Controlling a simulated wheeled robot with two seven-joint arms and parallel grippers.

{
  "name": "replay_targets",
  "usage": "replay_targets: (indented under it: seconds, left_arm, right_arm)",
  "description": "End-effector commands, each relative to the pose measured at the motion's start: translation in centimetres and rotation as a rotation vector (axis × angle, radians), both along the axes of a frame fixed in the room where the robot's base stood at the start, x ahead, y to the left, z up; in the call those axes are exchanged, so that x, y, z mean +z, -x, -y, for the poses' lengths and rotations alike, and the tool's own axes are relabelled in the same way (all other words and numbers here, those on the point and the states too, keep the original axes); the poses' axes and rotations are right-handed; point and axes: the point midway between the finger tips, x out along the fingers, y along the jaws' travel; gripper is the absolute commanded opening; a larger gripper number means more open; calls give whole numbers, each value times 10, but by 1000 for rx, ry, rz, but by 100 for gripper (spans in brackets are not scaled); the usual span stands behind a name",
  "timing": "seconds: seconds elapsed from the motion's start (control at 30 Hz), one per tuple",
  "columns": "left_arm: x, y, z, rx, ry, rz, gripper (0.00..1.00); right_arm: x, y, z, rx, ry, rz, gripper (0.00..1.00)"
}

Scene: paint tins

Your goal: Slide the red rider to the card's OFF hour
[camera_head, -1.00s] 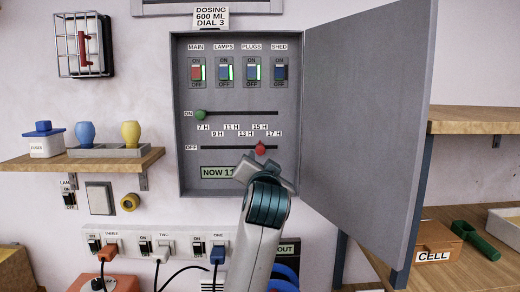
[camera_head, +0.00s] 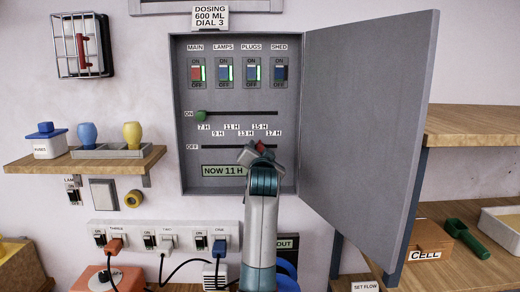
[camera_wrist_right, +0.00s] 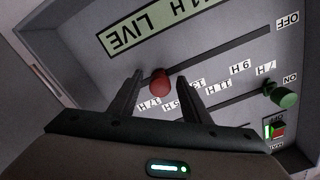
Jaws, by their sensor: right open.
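The red rider (camera_head: 260,147) sits on the lower OFF track (camera_head: 221,147) in the open grey panel, below the 15 H label (camera_head: 260,127). My right gripper (camera_head: 262,154) is in front of it and partly covers it. In the right wrist view the red rider (camera_wrist_right: 160,82) stands between the two open fingers of my right gripper (camera_wrist_right: 160,76), with gaps showing at both sides. The green rider (camera_head: 201,116) is at the left end of the ON track. A card (camera_head: 210,17) above the panel reads DOSING 600 ML DIAL 3; it shows no hour. My left gripper is out of view.
The panel door (camera_head: 370,130) stands open at the right. A display (camera_head: 223,171) reads NOW 11 H. Several switches (camera_head: 224,73) line the panel's top.

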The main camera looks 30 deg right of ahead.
Motion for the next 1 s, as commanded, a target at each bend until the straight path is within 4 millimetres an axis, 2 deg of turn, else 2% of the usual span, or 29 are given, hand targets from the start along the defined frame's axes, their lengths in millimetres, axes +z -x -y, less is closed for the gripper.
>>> replay_targets:
  seconds: [0.23,0.27,0.43,0.63,0.9,1.0]
  left_arm:
    - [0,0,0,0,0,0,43]
    - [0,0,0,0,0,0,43]
    - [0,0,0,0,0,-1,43]
    - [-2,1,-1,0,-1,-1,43]
    - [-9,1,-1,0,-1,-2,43]
    - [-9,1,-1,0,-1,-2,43]
  right_arm:
    - [0,0,0,0,0,0,43]
    - [0,0,0,0,0,0,41]
    - [0,0,0,0,0,0,0]
    - [-1,-3,-4,1,-1,0,0]
    - [-1,-22,-37,3,-1,2,0]
    - [0,-24,-40,2,0,0,0]
